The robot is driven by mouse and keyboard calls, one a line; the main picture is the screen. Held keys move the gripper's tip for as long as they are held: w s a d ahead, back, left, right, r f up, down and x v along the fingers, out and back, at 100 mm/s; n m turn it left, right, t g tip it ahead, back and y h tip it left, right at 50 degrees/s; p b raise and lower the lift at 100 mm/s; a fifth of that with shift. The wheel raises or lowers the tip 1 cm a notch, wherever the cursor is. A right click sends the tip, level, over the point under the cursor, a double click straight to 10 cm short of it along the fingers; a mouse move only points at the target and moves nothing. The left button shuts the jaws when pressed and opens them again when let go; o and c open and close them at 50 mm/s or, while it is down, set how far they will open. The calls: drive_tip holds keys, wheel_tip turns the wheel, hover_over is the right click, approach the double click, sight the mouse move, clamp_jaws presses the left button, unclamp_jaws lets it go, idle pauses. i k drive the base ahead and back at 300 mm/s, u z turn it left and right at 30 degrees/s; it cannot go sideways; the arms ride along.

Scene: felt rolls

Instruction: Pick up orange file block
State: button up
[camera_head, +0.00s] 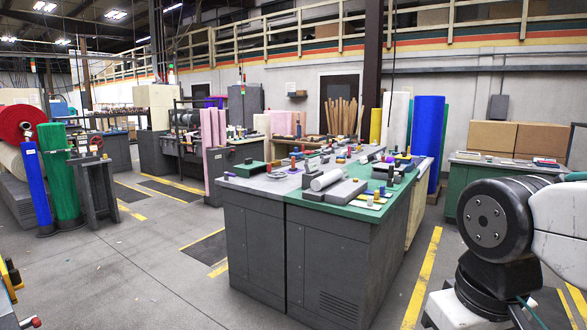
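Many small items lie on the grey and green top of the workbench (250,184) in the middle of the view. I cannot make out for sure which of them is the orange file block; they are too small to tell. A small orange-brown item (293,163) stands toward the back left of the bench top. My arm is at the lower right, apart from the bench. My gripper is out of view.
A tall blue roll (427,135) stands behind the bench. Green (62,175) and blue rolls stand at the left. Floor is clear in front and left of the bench.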

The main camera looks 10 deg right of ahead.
sight(292, 169)
drive_tip(key=u, duration=0.4)
drive_tip(key=i, duration=3.35)
drive_tip(key=u, duration=0.4)
drive_tip(key=i, duration=5.7)
drive_tip(key=z, duration=0.5)
